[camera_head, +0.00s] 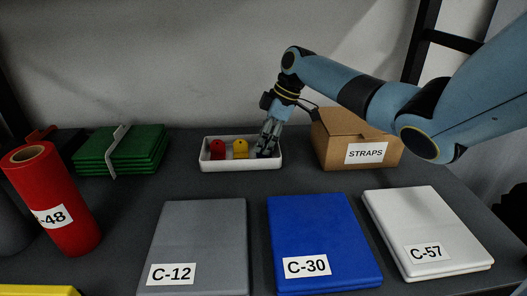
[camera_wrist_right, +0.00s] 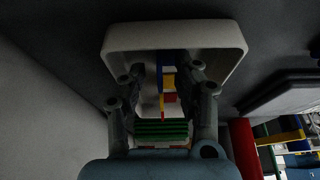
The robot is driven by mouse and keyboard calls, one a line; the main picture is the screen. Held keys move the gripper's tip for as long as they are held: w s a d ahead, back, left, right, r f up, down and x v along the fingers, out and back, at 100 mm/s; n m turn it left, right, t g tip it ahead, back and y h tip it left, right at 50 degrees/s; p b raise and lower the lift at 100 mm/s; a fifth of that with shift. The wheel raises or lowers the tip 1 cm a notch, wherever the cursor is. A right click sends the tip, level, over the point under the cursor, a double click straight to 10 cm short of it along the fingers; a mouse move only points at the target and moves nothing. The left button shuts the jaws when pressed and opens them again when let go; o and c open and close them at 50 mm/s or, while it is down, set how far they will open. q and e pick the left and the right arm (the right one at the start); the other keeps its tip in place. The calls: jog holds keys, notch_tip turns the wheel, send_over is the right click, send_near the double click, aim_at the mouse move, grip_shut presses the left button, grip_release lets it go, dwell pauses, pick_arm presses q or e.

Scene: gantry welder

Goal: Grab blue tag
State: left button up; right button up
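A white tray (camera_head: 222,163) stands at the back middle of the table, and its pale rim fills the top of the right wrist view (camera_wrist_right: 120,42). In it are a red tag (camera_head: 218,149) and a yellow tag (camera_head: 240,148). My right gripper (camera_head: 267,146) reaches down into the tray's right end. In the right wrist view its two fingers stand apart, with a blue tag (camera_wrist_right: 168,59) showing between them, closer to the right finger. I cannot tell if that finger touches it. In the head view the fingers mostly hide the blue tag. My left gripper is out of view.
A cardboard box labelled STRAPS (camera_head: 336,127) stands close right of the tray. Green sheets (camera_head: 120,149) lie left of it. A red roll (camera_head: 55,200) stands at far left. Grey (camera_head: 195,235), blue (camera_head: 320,230) and white (camera_head: 425,225) stacks lie in front.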

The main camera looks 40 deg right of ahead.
grip_shut()
jog(key=shift+r, duration=0.2)
